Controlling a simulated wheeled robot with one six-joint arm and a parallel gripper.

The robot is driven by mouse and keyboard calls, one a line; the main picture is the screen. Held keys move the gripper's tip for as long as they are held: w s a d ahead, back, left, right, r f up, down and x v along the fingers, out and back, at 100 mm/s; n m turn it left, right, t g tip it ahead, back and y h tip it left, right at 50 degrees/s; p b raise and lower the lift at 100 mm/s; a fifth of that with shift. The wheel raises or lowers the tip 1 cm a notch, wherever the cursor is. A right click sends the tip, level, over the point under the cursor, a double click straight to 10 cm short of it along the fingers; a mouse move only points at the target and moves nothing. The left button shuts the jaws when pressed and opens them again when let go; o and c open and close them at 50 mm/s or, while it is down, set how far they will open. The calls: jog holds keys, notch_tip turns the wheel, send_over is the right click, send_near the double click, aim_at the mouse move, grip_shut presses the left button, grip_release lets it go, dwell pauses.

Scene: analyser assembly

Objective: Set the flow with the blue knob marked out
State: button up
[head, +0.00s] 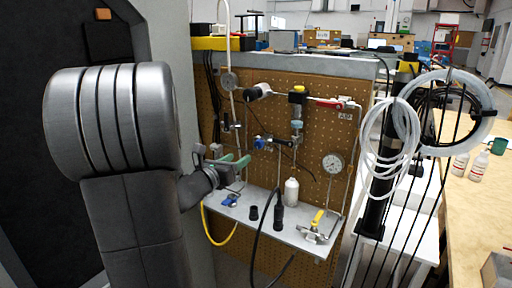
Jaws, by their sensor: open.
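A small blue knob (260,143) sits on a fitting at the middle of the brown pegboard panel (325,110). No marking on it can be read at this size. My gripper (239,158), with green fingers, is open in front of the panel. Its fingers point toward the panel, just left of and a little below the blue knob in the picture. A gap seems to separate them from the knob, though depth is hard to judge. Another blue-handled part (230,200) lies on the shelf below my gripper.
The grey shelf (262,213) holds a white bottle (291,191), dark cylinders and a yellow-handled valve (318,218). A red-handled valve (335,104) and a round gauge (333,163) are on the panel. Coiled clear tubing (390,140) hangs at right. A yellow hose (219,240) hangs below.

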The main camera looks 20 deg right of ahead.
aim_at(257, 145)
jog(key=p+x, duration=0.1)
jog(key=x, duration=1)
jog(key=shift+w+d+p, duration=0.25)
jog(key=shift+d+p, duration=0.05)
jog(key=shift+c, duration=0.2)
jog(key=c, duration=1)
